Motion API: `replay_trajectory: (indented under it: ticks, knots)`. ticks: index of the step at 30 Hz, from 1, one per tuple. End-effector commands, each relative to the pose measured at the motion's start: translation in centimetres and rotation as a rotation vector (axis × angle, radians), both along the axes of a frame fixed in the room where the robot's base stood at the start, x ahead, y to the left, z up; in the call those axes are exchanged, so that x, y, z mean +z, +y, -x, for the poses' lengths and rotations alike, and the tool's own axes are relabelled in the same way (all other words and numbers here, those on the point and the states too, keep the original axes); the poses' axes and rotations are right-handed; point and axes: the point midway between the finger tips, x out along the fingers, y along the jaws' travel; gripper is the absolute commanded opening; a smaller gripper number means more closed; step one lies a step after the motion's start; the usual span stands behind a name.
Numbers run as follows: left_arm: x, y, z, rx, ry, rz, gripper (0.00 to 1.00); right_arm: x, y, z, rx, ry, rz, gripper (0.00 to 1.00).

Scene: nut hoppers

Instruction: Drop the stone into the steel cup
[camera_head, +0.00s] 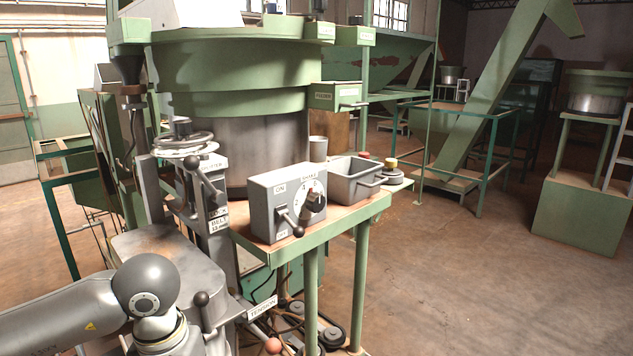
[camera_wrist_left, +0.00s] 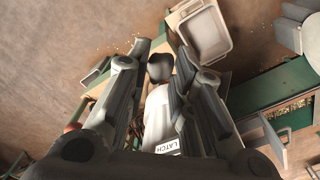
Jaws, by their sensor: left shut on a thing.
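The steel cup (camera_head: 318,149) stands upright on the green-framed table, behind the control box and beside the grey bin. My left arm comes in at the lower left of the head view, with its gripper out of that frame. In the left wrist view my left gripper (camera_wrist_left: 161,56) is shut on a dark grey rounded thing (camera_wrist_left: 160,68) with a pale part below it. I cannot tell whether this is the stone or a lever's knob. A LATCH label (camera_wrist_left: 167,147) shows just below. No other possible stone is clear. My right gripper is not in view.
The control box (camera_head: 284,205) with levers and a dial stands at the table's front. The grey bin (camera_head: 353,188) is right of it. A green hopper (camera_head: 232,65) rises behind. A lever by the TENSION plate (camera_head: 262,307) stands near my left arm.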

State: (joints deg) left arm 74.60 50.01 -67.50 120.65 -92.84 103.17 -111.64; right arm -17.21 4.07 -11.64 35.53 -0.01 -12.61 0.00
Motion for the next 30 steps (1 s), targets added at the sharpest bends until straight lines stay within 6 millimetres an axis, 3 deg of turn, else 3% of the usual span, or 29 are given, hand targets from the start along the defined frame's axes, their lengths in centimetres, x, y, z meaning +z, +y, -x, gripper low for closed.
replay_trajectory:
  ticks: [1, 6, 20, 23, 30]
  knots:
    - [-2.0, 0.0, 0.0, 0.001, 0.0, 0.0, 0.06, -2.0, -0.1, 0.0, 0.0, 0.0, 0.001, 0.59]
    - [-3.7, 0.0, 0.0, 0.001, -0.001, 0.001, 0.06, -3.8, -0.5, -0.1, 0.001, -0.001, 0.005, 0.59]
    - [-4.2, 0.0, 0.1, 0.0, 0.002, 0.001, 0.06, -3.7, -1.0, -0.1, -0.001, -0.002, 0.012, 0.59]
    - [-5.7, -0.1, 0.3, -0.002, 0.007, 0.002, 0.06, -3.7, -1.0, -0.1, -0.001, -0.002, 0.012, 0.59]
    - [-12.4, -0.3, 1.9, -0.008, 0.014, 0.009, 0.06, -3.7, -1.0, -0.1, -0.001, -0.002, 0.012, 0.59]
